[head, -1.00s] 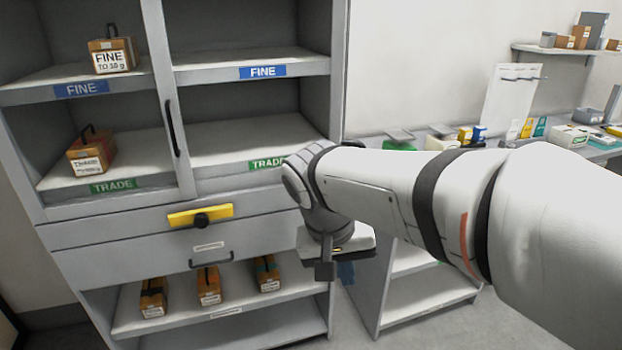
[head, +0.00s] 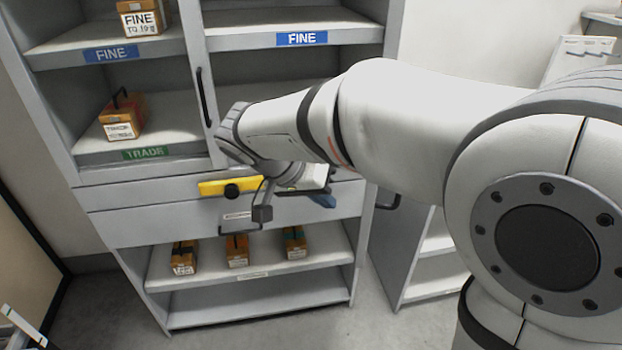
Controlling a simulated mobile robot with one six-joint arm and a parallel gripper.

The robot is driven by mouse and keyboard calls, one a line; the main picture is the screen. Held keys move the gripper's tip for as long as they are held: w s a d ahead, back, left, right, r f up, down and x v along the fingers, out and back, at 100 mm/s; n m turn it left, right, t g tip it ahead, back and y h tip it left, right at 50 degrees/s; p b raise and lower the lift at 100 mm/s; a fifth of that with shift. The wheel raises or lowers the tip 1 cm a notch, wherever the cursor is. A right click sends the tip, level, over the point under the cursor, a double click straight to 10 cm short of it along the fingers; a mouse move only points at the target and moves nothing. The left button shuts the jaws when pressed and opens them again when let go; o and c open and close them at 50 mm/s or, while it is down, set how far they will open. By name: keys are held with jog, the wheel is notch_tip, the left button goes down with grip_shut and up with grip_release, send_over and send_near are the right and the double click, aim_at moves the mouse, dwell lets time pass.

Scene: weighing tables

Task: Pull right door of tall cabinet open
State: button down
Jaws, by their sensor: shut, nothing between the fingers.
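The tall cabinet (head: 395,62) is grey, with shelves in a left and a right bay. A black vertical handle (head: 204,97) is on the upright between the bays; I cannot tell which door it belongs to. The right bay looks open to view, and I cannot make out whether a clear door pane covers it. My gripper (head: 322,199) is shut and empty, in front of the cabinet's lower right part, below and right of that handle. My arm hides the lower part of the right bay. The gripper looks apart from the handle.
A yellow bar with a black knob (head: 230,188) crosses the drawer front below the bays. Orange weight boxes stand on the left shelves and the low shelf (head: 237,256). An open-shelved unit (head: 430,250) stands at right. Floor (head: 270,330) in front is clear.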

jog(key=d, duration=0.2)
jog(key=d+f+p, duration=0.1)
jog(key=d, duration=0.1)
jog(key=shift+s+d+f, duration=0.15)
jog(key=shift+d, duration=0.25)
jog(key=shift+d, duration=0.15)
